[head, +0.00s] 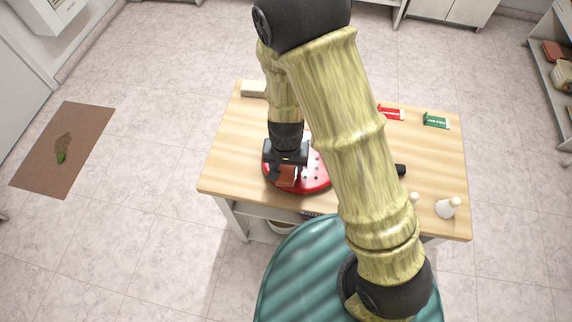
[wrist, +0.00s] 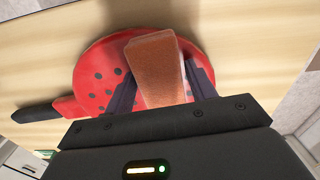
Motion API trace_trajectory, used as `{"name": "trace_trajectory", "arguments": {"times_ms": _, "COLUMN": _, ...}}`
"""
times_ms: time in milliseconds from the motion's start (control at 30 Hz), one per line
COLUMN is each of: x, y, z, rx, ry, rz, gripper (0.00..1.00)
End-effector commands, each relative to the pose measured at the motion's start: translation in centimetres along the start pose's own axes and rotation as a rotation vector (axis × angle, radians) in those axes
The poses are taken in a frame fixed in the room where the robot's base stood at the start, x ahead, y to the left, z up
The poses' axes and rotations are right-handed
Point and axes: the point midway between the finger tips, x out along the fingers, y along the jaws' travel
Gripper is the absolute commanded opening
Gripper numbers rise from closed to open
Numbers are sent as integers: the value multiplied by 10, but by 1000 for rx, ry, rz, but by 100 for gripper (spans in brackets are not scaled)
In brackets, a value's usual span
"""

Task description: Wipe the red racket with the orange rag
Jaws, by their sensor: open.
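The red racket (head: 317,178) lies flat on the wooden table, dotted with dark holes. Its black handle points right in the head view and left in the wrist view (wrist: 40,110). The orange rag (wrist: 155,65) is a block-like piece over the racket's face; its lower part (head: 287,180) shows in the head view. My gripper (head: 286,168) is low over the left part of the racket. Its two dark fingers stand apart on either side of the rag in the wrist view. I cannot tell whether the fingers touch the rag. My arm hides part of the racket and handle.
A red packet (head: 391,113) and a green packet (head: 435,120) lie at the table's back right. A white bottle (head: 446,208) is near the front right corner. A pale block (head: 252,89) is at the back left. The table's left side is clear.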

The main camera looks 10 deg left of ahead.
Motion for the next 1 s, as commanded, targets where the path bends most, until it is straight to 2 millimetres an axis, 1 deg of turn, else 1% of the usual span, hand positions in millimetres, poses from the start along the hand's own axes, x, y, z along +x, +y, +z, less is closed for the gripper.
{"name": "trace_trajectory", "arguments": {"times_ms": 300, "x": -8, "y": 0, "z": 0, "rx": 0, "ry": 0, "rz": 0, "gripper": 56}}
{"name": "trace_trajectory", "arguments": {"times_ms": 633, "x": -8, "y": 0, "z": 0, "rx": 0, "ry": 0, "rz": 0, "gripper": 56}}
{"name": "trace_trajectory", "arguments": {"times_ms": 767, "x": -8, "y": 0, "z": 0, "rx": 0, "ry": 0, "rz": 0, "gripper": 30}}
{"name": "trace_trajectory", "arguments": {"times_ms": 800, "x": -8, "y": 0, "z": 0, "rx": 0, "ry": 0, "rz": 0, "gripper": 22}}
{"name": "trace_trajectory", "arguments": {"times_ms": 967, "x": -8, "y": 0, "z": 0, "rx": 0, "ry": 0, "rz": 0, "gripper": 22}}
{"name": "trace_trajectory", "arguments": {"times_ms": 1000, "x": -8, "y": 0, "z": 0, "rx": 0, "ry": 0, "rz": 0, "gripper": 18}}
